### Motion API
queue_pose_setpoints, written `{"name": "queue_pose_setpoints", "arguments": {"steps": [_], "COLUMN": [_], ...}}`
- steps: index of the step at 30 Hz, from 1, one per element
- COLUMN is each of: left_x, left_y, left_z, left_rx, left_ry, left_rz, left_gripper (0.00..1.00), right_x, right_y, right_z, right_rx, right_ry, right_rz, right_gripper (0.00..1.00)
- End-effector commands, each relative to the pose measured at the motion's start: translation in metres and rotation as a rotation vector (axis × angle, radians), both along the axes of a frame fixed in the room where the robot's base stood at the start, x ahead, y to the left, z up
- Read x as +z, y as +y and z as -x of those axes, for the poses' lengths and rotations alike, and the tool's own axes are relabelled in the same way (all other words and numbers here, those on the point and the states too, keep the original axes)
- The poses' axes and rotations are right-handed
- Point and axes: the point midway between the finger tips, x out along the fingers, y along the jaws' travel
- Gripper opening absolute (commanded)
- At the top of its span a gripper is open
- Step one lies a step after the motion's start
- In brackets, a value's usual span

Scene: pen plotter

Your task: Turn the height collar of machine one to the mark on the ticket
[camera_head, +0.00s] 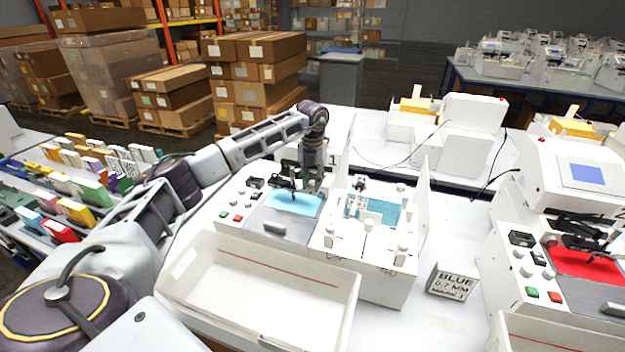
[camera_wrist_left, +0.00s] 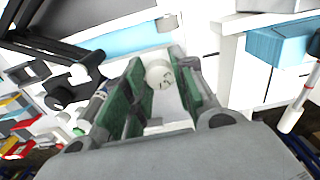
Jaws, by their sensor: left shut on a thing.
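Machine one (camera_head: 262,222) stands at the centre left, with a light blue sheet (camera_head: 292,203) on its bed and a "1" on its back panel. My left gripper (camera_head: 308,184) reaches down over the far part of this machine. In the left wrist view its green-padded fingers (camera_wrist_left: 155,88) are shut on a round white collar (camera_wrist_left: 159,74) with small dark marks. The marks are too small to read. The gripper hides the collar in the head view. My right gripper is not in view.
A white open tray (camera_head: 255,290) lies in front of machine one. A white rack (camera_head: 371,240) with small pieces and a blue part stands right of it. Another machine with a red sheet (camera_head: 583,262) is at the far right. The table around the ticket is clear.

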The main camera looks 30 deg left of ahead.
Motion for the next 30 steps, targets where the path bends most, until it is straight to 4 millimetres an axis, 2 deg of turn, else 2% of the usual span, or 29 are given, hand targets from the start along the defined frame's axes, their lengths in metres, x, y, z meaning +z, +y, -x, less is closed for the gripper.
{"name": "queue_pose_setpoints", "arguments": {"steps": [12, 27, 28, 30], "left_x": [0.0014, 0.0014, 0.0014, 0.0014], "left_y": [0.0006, 0.0007, 0.0007, 0.0006], "left_z": [-0.0007, -0.0009, -0.0009, -0.0008], "left_rx": [0.184, 0.207, 0.207, 0.207], "left_ry": [-0.003, -0.004, -0.004, -0.003], "left_rz": [-0.001, 0.0, 0.0, 0.0], "left_gripper": [0.03, 0.03, 0.28, 0.37], "right_x": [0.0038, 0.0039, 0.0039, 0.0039], "right_y": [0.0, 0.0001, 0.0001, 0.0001], "right_z": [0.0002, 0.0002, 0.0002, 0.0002], "right_rx": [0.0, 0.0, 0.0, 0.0], "right_ry": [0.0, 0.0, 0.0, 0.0], "right_rz": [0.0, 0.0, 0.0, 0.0], "right_gripper": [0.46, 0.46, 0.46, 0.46]}}
